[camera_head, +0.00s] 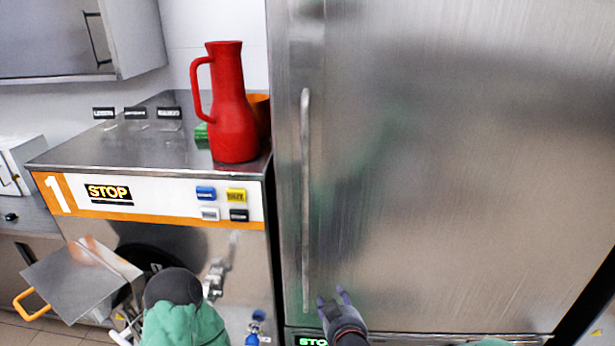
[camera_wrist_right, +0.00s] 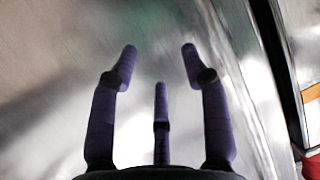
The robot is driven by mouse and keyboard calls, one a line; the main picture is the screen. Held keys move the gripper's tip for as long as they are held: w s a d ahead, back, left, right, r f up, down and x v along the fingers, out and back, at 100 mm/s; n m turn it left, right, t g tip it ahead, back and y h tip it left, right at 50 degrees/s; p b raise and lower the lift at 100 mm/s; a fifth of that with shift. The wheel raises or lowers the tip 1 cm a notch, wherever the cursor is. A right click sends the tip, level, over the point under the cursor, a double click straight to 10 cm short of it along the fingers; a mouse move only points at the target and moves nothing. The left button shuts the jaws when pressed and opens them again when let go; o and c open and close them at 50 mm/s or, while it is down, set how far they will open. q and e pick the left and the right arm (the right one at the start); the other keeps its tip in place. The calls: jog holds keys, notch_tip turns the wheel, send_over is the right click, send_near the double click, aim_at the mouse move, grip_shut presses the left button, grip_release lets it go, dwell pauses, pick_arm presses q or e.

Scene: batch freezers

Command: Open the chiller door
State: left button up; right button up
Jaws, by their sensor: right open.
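The chiller door (camera_head: 450,170) is a large brushed-steel panel on the right of the head view, and it looks closed. Its long vertical handle (camera_head: 305,190) runs along the door's left side. My right gripper (camera_head: 333,294) is just right of the handle's lower end, in front of the door. Its purple fingers are spread, with nothing between them; they also show apart in the right wrist view (camera_wrist_right: 160,65), pointing at the steel surface. I cannot tell whether they touch the door. My left arm's green sleeve shows at the bottom, but its gripper fingers do not.
Left of the chiller stands a machine with an orange-and-white panel (camera_head: 150,200) marked 1 and STOP. A red jug (camera_head: 232,115) and an orange container (camera_head: 261,112) stand on its top. A steel flap (camera_head: 80,280) with an orange handle sticks out at lower left.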

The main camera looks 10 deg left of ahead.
notch_tip(320, 180, up, 15)
jog(key=s+a+t+p, duration=0.2)
jog(key=a+p, duration=0.1)
jog(key=t+y+p, duration=0.1)
jog(key=t+p, duration=0.2)
jog(key=p, duration=0.1)
send_near(307, 188)
pick_arm(q)
notch_tip(307, 188, up, 8)
jog(key=shift+r, duration=0.15)
pick_arm(e)
jog(key=x, duration=1.1)
jog(key=shift+d+f, duration=0.15)
jog(key=shift+f, duration=0.1)
jog(key=shift+s, duration=0.1)
grip_shut()
